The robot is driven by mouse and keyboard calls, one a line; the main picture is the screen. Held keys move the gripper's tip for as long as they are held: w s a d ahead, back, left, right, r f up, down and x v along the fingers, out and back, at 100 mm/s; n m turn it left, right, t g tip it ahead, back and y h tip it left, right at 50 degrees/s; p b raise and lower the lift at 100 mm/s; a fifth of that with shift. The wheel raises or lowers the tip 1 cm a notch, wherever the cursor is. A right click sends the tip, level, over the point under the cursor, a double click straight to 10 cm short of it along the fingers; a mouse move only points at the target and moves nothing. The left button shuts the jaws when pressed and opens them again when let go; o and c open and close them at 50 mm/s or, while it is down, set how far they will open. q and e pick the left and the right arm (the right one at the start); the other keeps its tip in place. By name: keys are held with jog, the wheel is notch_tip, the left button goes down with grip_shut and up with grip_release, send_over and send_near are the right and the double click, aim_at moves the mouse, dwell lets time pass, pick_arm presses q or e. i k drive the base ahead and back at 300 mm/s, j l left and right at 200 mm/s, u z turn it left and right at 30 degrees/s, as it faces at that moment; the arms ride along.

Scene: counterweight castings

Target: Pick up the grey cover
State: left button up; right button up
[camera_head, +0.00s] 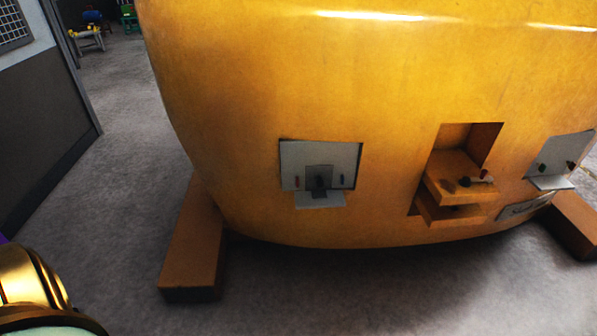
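A large yellow-orange casting (330,90) fills most of the head view. Set in its front at centre-left is a light grey panel (293,158) with a small shelf (318,200) below it. A small darker grey piece (320,174), possibly the grey cover, stands upright in front of the panel with a dark knob-like part on it. A red and a blue peg stick out on either side of it. Neither of my grippers is in view.
An open recess (458,138) with ledges and small parts lies to the right, and a second grey panel (565,155) with pegs at far right. Brown blocks (193,255) and (578,225) support the casting. Clear floor (130,130) lies left, beside a dark wall (40,120).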

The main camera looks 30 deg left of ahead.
aim_at(318, 178)
jog(key=u, duration=0.9)
